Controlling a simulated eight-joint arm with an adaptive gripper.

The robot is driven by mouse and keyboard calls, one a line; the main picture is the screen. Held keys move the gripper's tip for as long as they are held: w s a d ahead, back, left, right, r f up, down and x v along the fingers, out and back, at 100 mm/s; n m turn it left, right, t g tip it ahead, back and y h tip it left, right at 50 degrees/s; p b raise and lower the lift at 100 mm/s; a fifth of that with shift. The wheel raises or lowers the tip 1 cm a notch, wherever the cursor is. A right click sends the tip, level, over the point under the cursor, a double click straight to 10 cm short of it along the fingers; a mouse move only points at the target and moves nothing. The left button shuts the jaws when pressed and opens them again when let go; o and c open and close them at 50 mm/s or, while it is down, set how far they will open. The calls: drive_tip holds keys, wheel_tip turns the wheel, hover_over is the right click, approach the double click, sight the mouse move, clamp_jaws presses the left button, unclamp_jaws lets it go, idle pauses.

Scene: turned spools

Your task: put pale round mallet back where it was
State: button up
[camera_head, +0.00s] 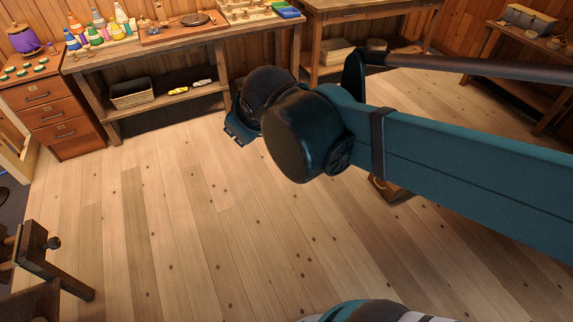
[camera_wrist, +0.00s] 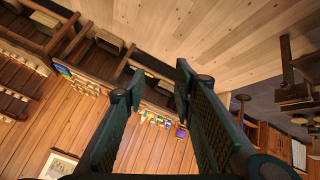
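I cannot pick out the pale round mallet for certain in either view. My gripper (camera_wrist: 160,82) is open in the wrist view, its two dark fingers apart with nothing between them. In the head view only a blue-green part of the gripper (camera_head: 238,130) shows beyond the arm's dark rounded joint, above the floor and in front of the long bench (camera_head: 150,48). A wooden board (camera_head: 172,36) with a dark round disc (camera_head: 195,19) lies on that bench. Small pale items behind the board are too small to name.
Colourful bottles (camera_head: 97,30) crowd the bench's left end. A basket (camera_head: 131,94) sits on its lower shelf. A drawer cabinet (camera_head: 50,110) with a purple jar (camera_head: 24,40) stands left. Another table (camera_head: 345,14) stands behind my arm. The plank floor (camera_head: 180,215) is mostly clear.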

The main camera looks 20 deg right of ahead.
drive_tip(key=s+d+f+m, duration=0.2)
drive_tip(key=s+d, duration=0.1)
drive_tip(key=s, duration=0.3)
drive_tip(key=s+d+f+m+g, duration=0.1)
drive_tip(key=s+d+f+m, duration=0.2)
drive_tip(key=s, duration=0.2)
drive_tip(key=shift+s+f, duration=0.35)
drive_tip(key=shift+s, duration=0.05)
drive_tip(key=shift+c, duration=0.5)
idle(0.5)
